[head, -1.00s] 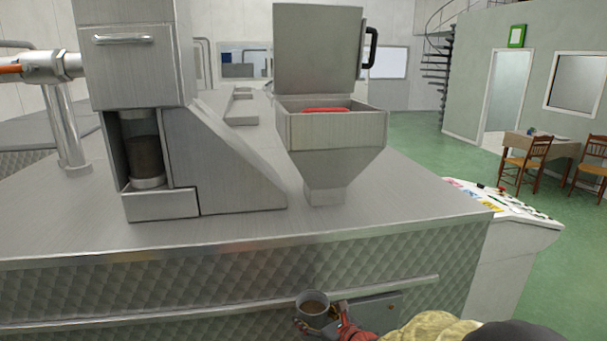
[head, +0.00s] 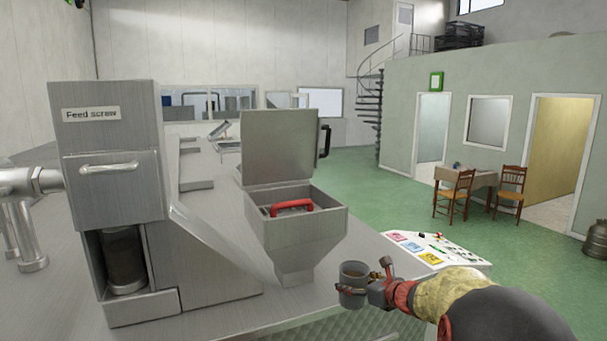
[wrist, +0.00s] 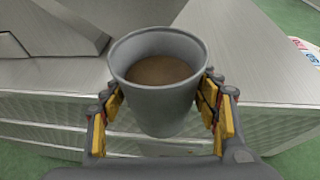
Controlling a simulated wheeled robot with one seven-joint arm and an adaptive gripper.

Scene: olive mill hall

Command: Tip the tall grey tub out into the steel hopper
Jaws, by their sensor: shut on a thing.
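The tall grey tub (head: 353,292) is upright in my gripper (head: 368,288), just right of the hopper in the head view. In the wrist view, the tub (wrist: 160,112) holds brown contents below its rim, and my gripper (wrist: 165,108) is shut on its sides with yellow-padded fingers. The steel hopper (head: 310,233) stands on the machine top, with a square mouth and a tapering lower part. Its lid (head: 280,148) stands raised at the back. A red bar (head: 291,206) lies across the inside of the mouth. The tub is apart from the hopper and lower than its rim.
A feed screw housing (head: 110,150) stands left of the hopper on the steel machine top. A table (head: 470,176) and chairs stand far off on open green floor.

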